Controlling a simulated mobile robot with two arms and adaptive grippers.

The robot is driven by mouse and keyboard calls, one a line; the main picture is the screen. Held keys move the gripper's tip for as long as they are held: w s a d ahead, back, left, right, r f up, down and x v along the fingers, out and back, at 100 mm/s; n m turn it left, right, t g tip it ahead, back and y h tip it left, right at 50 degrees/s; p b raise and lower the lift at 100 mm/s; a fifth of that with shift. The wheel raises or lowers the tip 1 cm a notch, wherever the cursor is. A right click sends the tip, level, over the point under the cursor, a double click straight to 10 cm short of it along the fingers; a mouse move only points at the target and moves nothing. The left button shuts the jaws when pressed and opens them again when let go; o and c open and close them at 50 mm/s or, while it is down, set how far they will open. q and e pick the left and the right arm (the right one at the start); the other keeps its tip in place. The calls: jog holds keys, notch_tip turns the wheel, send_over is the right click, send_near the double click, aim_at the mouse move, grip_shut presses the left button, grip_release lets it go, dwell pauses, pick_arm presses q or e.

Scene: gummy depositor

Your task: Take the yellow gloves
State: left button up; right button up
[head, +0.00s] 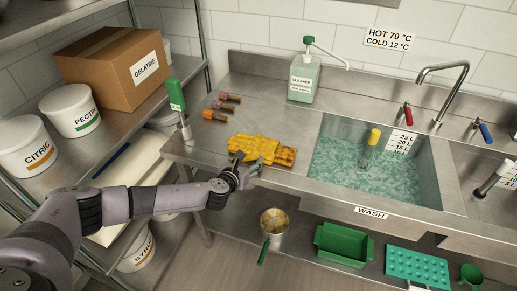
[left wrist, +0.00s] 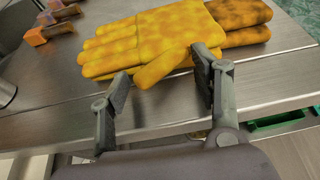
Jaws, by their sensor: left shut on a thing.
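The yellow gloves (head: 256,147) lie in a flat stack on the steel counter left of the wash sink. They look mottled, and a darker orange-brown glove shows under the top one. In the left wrist view the gloves (left wrist: 165,35) have their fingers pointing left. My left gripper (head: 246,163) is at their near edge. In the left wrist view my left gripper (left wrist: 158,78) has one finger on each side of the top glove's thumb and is shut on the gloves. The gloves still rest on the counter. My right gripper is not in view.
The wash sink (head: 340,185) holds greenish water and a yellow-topped tool. A cleaner bottle (head: 302,80) stands behind.

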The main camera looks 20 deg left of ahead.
pick_arm(q)
jog(key=shift+c, duration=0.2)
notch_tip(320, 180, up, 20)
dwell(0.4)
jog(key=o, duration=0.7)
jog(key=c, duration=1.1)
jog(key=shift+c, duration=0.2)
